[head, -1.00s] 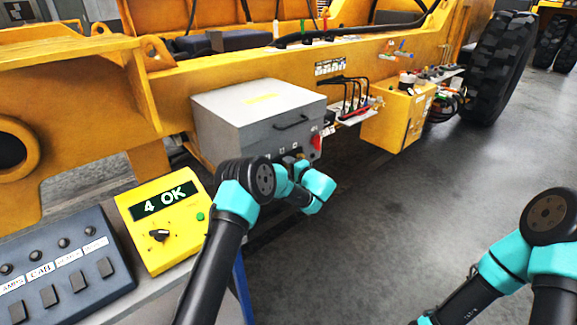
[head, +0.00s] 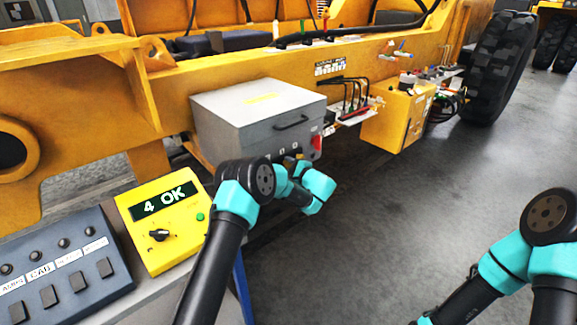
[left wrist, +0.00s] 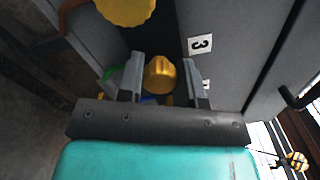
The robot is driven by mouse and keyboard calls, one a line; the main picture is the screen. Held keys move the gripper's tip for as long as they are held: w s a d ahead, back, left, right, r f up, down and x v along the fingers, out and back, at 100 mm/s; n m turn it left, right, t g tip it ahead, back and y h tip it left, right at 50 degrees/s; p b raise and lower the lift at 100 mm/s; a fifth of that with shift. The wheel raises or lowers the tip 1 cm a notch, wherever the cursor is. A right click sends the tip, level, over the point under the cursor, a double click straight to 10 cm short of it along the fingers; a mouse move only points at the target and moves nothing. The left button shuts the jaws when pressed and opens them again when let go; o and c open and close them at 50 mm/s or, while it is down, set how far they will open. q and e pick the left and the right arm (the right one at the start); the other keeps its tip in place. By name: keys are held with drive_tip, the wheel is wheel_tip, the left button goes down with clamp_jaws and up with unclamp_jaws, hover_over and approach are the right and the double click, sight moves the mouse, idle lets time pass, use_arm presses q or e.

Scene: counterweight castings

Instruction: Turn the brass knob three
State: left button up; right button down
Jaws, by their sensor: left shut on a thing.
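In the left wrist view a brass knob (left wrist: 160,74) sits between the two grey fingers of my left gripper (left wrist: 163,72), which is shut on it. A white label reading 3 (left wrist: 201,44) is beside the knob on the dark grey panel. A second, larger-looking brass thing (left wrist: 126,8) shows at the top edge. In the head view my left arm reaches to the front of a grey lidded box (head: 260,115), and its teal wrist largely hides the knob. My right arm is at the lower right, with its gripper outside the picture.
A yellow unit (head: 170,240) with a black knob shows "4 OK". A grey switch panel (head: 60,265) lies left of it. The yellow machine frame (head: 90,80) stands behind the box. A red switch (head: 316,143) is on the box front. Open floor lies to the right.

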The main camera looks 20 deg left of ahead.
use_arm(q)
drive_tip(key=o, duration=0.9)
drive_tip(key=shift+d, duration=0.1)
drive_tip(key=v, duration=1.7)
drive_tip(key=shift+s+d, duration=0.1)
drive_tip(key=shift+d, duration=0.05)
drive_tip(key=shift+f, duration=0.15)
